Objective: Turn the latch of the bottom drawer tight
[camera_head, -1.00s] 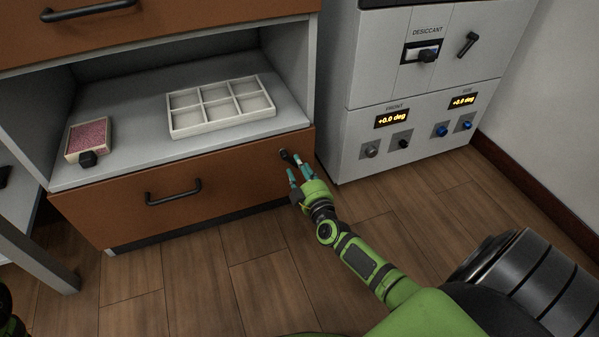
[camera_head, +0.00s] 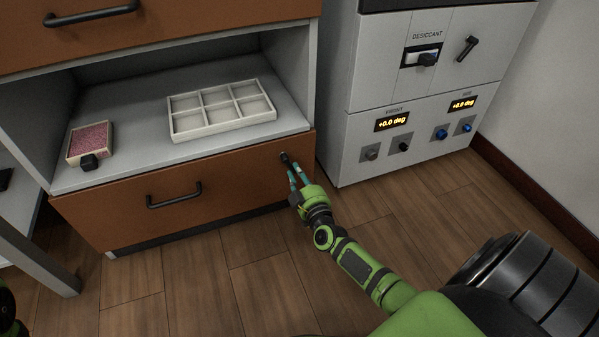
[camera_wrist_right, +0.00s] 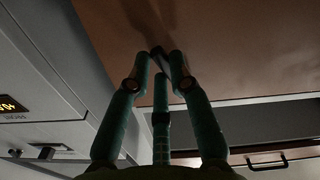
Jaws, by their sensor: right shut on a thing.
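The bottom drawer (camera_head: 120,205) is brown with a black bar handle and is closed. Its small dark latch (camera_head: 285,158) sits at the upper right of the drawer front. My right gripper (camera_head: 296,170), green with teal fingers, reaches up to the latch from below right. In the right wrist view its fingers (camera_wrist_right: 162,62) converge on the dark latch (camera_wrist_right: 158,52) and are shut on it. The fingers hide part of the latch, so its exact angle is hard to tell.
An open shelf (camera_head: 130,130) above the drawer holds a white six-compartment tray (camera_head: 183,136) and a small box with pink contents (camera_head: 90,142). A grey cabinet (camera_head: 365,110) with knobs and displays stands at right. The wooden floor (camera_head: 200,275) in front is clear.

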